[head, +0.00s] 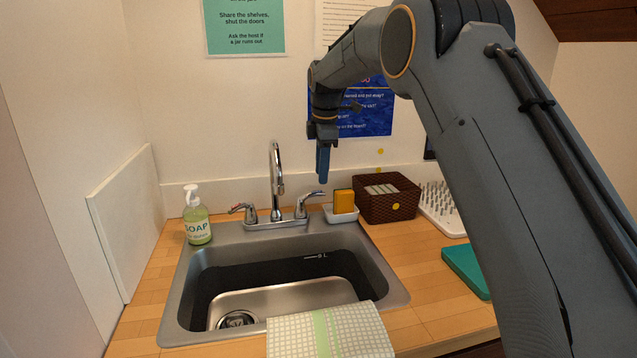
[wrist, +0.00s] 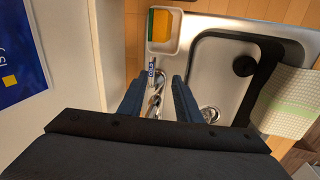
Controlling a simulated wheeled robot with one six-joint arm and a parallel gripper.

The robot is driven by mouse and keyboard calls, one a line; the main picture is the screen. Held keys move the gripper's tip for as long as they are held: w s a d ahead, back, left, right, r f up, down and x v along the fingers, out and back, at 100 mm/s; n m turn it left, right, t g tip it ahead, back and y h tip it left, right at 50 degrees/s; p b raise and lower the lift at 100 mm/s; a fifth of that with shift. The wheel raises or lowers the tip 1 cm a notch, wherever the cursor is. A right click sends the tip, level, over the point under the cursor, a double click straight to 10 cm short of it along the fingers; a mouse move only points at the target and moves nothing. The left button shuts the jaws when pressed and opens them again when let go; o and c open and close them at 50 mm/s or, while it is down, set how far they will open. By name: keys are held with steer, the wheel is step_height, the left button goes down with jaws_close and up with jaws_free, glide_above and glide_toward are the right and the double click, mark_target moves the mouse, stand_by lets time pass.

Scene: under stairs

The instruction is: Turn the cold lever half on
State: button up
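The chrome tap (head: 276,185) stands at the back rim of the steel sink, with a lever on each side. The cold lever (head: 309,200) is the right one and points out to the right in the head view. In the wrist view the cold lever (wrist: 153,78) carries a blue "COLD" label. The left lever (head: 241,208) has a red mark. My gripper (head: 323,180) points down above the cold lever, apart from it as far as the head view shows. In the wrist view my gripper (wrist: 157,82) is open, with the lever showing between its two fingers.
A white dish with a yellow sponge (head: 343,201) sits close right of the cold lever. A brown basket (head: 388,200) stands further right. A soap bottle (head: 196,217) is at left. A checked towel (head: 345,332) hangs over the sink's (head: 172,303) front edge. The wall is close behind.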

mark_target(318, 194)
steer(key=shift+n, duration=0.4)
steer(key=w+f, duration=0.1)
steer(key=f, duration=0.1)
steer(key=a+f+p, duration=0.1)
steer(key=f, duration=0.1)
steer(key=w+f+p, duration=0.1)
steer(key=f, duration=0.2)
steer(key=shift+w+a+f, duration=0.1)
steer(key=shift+w+a, duration=0.1)
steer(key=shift+w, duration=0.15)
steer(key=shift+c, duration=0.4)
jaws_close()
